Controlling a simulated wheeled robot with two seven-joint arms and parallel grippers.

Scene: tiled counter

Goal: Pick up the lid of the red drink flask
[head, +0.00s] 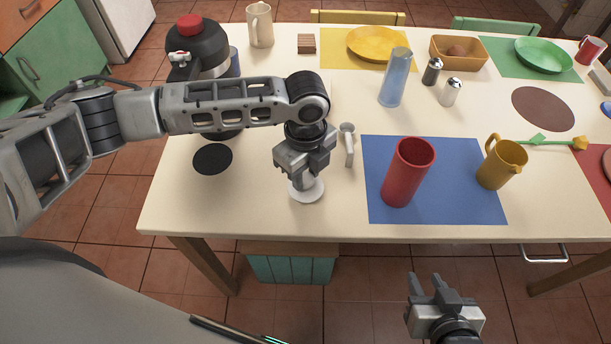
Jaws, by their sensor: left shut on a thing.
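The red flask (408,172) stands upright, with its top open, on the blue placemat (460,205). My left gripper (305,172) points down left of it, near the table's front edge. It is shut on a white round piece (307,193) with a flat disc and a short stem, which looks like the flask's lid. The jaws hide its upper part. I cannot tell whether the disc touches the table. My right gripper (426,283) is open and empty, in front of the table, below the red flask in the picture.
A small grey-white object (348,145) lies just right of my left gripper. A mustard jug (502,163) stands right of the flask. A blue glass (395,78) and two shakers (450,92) stand behind. A dark machine (200,48) and a black disc (212,159) are at left.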

